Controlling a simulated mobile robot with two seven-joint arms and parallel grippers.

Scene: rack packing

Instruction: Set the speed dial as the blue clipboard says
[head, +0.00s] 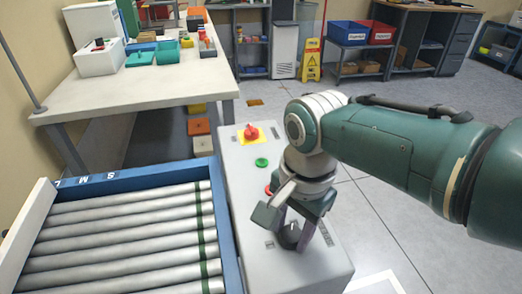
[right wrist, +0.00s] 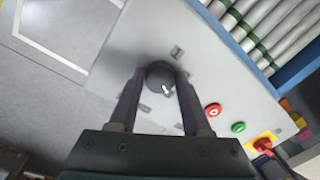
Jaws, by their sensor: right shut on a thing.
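The speed dial (right wrist: 158,72) is a dark round knob with a white pointer mark on the grey control box (head: 247,195). In the right wrist view its pointer is toward the lower right of the knob. Small dark labels sit around it, too blurred to read. My right gripper (head: 291,238) points down onto the box and is shut on the dial, one finger on each side. In the head view the fingers partly hide the dial. I cannot make out a blue clipboard in either view. My left gripper is not in view.
On the same box are a red button (right wrist: 213,109), a green button (head: 262,162) and a red emergency knob (head: 251,132) on a yellow plate. A roller conveyor (head: 130,235) with a blue frame stands left of it. A white table (head: 140,88) is behind; floor at right is open.

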